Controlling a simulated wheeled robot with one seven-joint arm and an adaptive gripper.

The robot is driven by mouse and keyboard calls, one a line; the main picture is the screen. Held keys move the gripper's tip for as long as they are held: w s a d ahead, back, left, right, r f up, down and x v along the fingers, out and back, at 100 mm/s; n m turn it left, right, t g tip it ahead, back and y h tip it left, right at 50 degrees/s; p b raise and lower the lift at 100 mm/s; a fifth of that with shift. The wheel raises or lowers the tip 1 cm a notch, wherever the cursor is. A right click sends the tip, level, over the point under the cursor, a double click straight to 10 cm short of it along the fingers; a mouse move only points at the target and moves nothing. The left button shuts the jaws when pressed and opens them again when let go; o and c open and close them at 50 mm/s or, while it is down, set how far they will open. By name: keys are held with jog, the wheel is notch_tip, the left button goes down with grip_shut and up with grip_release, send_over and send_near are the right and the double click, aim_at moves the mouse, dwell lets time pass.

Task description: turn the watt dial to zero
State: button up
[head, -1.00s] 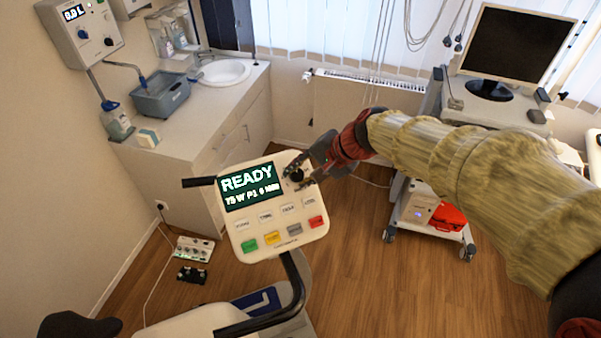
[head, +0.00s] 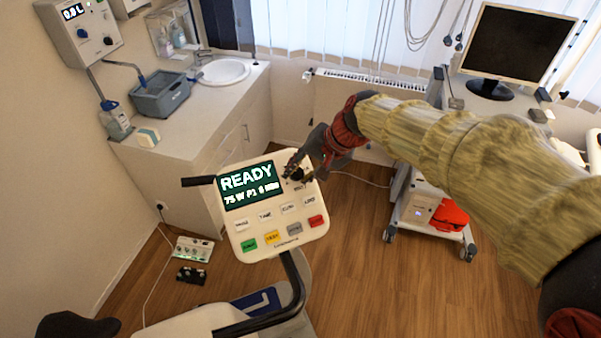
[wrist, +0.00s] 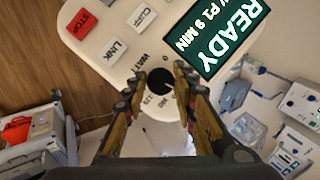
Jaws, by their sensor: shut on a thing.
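The white console (head: 240,228) has a dark green display (head: 250,184) reading READY, with a smaller line that appears to start with 75 W. The black round watt dial (wrist: 162,92) is at the console's corner beside the display, with the printed word WATT next to it in the wrist view. My gripper (wrist: 160,74) is shut on the watt dial, one finger on each side of it. In the head view my gripper (head: 296,167) reaches the dial from the upper right and partly hides it.
Labelled buttons, including red (head: 316,221), yellow (head: 272,237) and green (head: 249,244), lie below the display. A counter with a sink (head: 222,72) stands at the back left. A wheeled cart with a monitor (head: 515,42) stands at the right.

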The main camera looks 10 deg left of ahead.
jog(key=n+h, duration=0.1)
jog(key=n, duration=0.1)
jog(key=n+b, duration=0.1)
jog(key=n, duration=0.2)
jog(key=shift+a+r+h, duration=0.1)
jog(key=shift+a+h, duration=0.1)
jog(key=shift+h, duration=0.2)
jog(key=n, duration=0.2)
jog(key=n+h+b, duration=0.1)
jog(key=n, duration=0.1)
jog(key=shift+a+t+h, duration=0.1)
jog(key=shift+t+h, duration=0.2)
jog(key=n+t+h+b, duration=0.1)
jog(key=n, duration=0.4)
jog(key=n+t+h+b, duration=0.1)
jog(key=n, duration=0.3)
jog(key=shift+s+t, duration=0.1)
jog(key=shift+t, duration=0.3)
jog(key=shift+n+b, duration=0.3)
jog(key=o, duration=1)
jog(key=shift+o, duration=0.6)
